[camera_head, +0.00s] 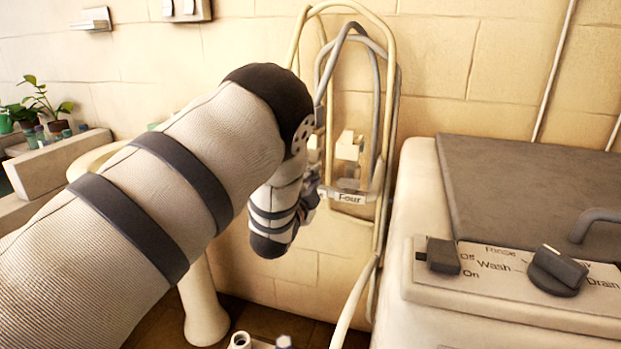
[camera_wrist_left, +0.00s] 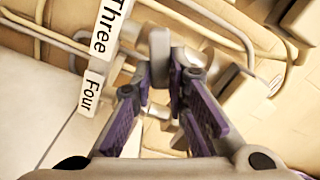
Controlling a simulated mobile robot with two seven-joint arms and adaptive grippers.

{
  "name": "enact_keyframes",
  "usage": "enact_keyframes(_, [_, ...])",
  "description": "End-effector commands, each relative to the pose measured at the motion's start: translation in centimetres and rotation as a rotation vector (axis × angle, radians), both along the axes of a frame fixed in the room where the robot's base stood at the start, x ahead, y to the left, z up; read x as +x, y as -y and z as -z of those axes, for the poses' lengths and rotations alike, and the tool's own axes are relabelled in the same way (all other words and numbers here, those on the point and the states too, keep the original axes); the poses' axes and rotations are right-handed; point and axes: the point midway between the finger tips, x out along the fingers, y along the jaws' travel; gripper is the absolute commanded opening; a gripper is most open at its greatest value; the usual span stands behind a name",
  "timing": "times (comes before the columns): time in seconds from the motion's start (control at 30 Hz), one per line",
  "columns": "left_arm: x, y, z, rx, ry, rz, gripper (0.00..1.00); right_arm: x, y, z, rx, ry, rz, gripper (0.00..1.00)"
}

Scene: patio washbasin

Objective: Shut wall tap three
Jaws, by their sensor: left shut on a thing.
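The label reading Three (camera_wrist_left: 103,38) shows in the left wrist view, with the label reading Four (camera_wrist_left: 90,92) below it. A small grey tap handle (camera_wrist_left: 159,45) stands between my left gripper's (camera_wrist_left: 160,78) fingertips, beside the Three label. The purple-padded fingers are shut on it. In the head view my left arm hides most of that tap and the Three label. The left gripper (camera_head: 311,188) shows only partly there, left of the Four label (camera_head: 349,198). My right gripper is in neither view.
Cream and grey hoses (camera_head: 392,100) loop over the taps and hang down the wall. A washing machine (camera_head: 412,210) with knobs stands close on the right. A planter ledge (camera_head: 55,160) is at the far left. A cream tap block (camera_head: 349,146) sits above the Four label.

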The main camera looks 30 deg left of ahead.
Motion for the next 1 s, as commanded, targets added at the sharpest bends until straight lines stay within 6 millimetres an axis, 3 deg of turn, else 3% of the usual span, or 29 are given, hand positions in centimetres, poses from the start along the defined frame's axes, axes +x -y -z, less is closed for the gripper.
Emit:
enact_keyframes(0.5, [-0.03,0.05,0.69,0.358,-0.091,-0.001,0.00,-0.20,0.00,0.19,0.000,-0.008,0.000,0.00])
enact_keyframes(1.0, [-0.06,-0.10,0.70,0.454,-0.113,-0.005,0.00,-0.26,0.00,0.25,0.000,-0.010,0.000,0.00])
